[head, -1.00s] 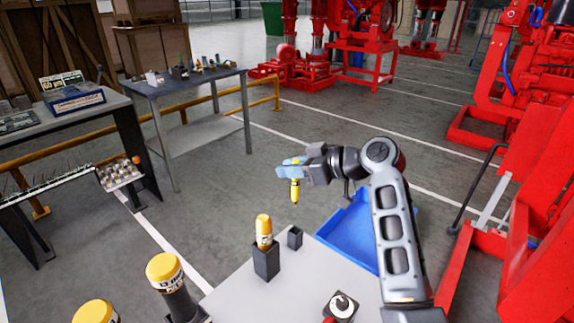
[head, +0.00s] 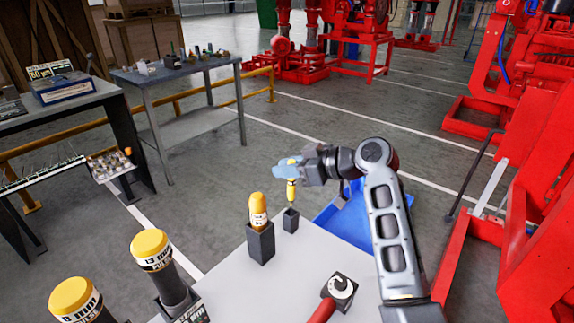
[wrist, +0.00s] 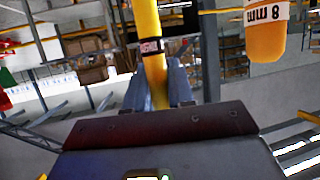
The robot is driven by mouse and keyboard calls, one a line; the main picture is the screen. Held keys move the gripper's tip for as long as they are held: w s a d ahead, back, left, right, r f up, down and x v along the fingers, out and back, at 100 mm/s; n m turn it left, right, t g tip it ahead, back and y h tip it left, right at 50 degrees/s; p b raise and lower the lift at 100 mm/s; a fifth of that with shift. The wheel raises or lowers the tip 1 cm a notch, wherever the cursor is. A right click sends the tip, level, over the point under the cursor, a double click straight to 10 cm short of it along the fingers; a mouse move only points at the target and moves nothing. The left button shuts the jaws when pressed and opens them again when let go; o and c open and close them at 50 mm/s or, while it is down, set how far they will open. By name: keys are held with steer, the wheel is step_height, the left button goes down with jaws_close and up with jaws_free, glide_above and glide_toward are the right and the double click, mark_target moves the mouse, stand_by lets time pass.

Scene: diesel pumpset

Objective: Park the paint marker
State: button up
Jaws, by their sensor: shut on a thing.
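The paint marker (head: 292,190) is slim and yellow, and it hangs upright, tip down. My gripper (head: 288,169), with pale blue fingers, is shut on its upper part. In the wrist view the yellow marker (wrist: 150,45), with a dark label band, stands between my fingers (wrist: 160,88). Right below the marker in the head view is a small dark square holder (head: 290,221) on the grey tabletop (head: 270,285). The marker's lower end lines up with the holder's mouth; I cannot tell whether it has entered.
A yellow-capped tool (head: 258,212) stands in a taller dark holder (head: 261,245) just left. Larger yellow-capped tools (head: 151,250) stand at the front left. A red-handled item (head: 340,290) lies in front. A blue tray (head: 355,222) is behind, right.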

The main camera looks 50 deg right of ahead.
step_height(320, 180, down, 7)
steer(key=b, duration=0.4)
steer(key=shift+r+b, duration=0.15)
steer(key=shift+b, duration=0.15)
steer(key=shift+f+b, duration=0.8)
steer(key=shift+f, duration=0.15)
stand_by(0.9)
steer(key=o, duration=1)
steer(key=shift+s, duration=0.1)
steer(key=v, duration=0.7)
steer(key=shift+s+d+r, duration=0.1)
steer(key=shift+s+r, duration=0.05)
steer(key=shift+s, duration=0.1)
